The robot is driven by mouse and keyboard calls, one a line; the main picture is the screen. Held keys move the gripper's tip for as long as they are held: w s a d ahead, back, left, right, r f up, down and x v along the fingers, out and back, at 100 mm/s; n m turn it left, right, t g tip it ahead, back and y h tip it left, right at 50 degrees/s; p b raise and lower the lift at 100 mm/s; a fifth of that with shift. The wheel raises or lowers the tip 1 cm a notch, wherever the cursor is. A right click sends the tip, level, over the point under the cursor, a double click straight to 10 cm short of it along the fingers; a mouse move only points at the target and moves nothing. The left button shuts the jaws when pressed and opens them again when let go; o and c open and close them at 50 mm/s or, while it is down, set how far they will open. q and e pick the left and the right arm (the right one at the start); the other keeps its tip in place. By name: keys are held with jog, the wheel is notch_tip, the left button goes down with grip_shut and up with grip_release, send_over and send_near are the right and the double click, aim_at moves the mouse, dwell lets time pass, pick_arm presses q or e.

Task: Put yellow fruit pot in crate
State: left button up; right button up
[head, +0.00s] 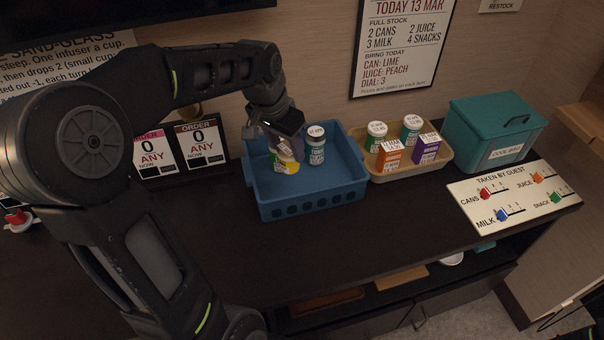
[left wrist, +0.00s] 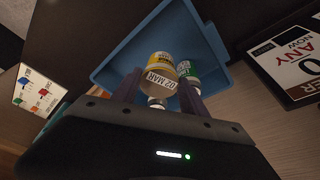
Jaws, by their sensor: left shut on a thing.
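The yellow fruit pot (head: 286,165) is at the left side inside the blue crate (head: 313,205), with my left gripper (head: 284,148) shut on it from above. In the left wrist view the pot (left wrist: 162,62) shows a yellow band and a date label, between the two fingers (left wrist: 160,92). Whether its base touches the crate floor, I cannot tell.
A tan tray (head: 411,172) with cans and small cartons stands right of the crate. A teal cool bag (head: 492,130) and a slider board (head: 514,197) are further right. Order cards (head: 201,143) lean at the wall on the left. The counter in front is clear.

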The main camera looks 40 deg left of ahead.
aim_at(287, 165)
pick_arm(q)
jog(key=shift+f, duration=3.15)
jog(key=shift+f, duration=1.85)
jog(key=shift+f, duration=0.25)
jog(key=o, duration=1.5)
jog(key=shift+r, duration=0.1)
jog(key=shift+r, duration=0.15)
jog(key=v, duration=1.2)
jog(key=shift+w, duration=0.1)
jog(key=shift+a, duration=0.1)
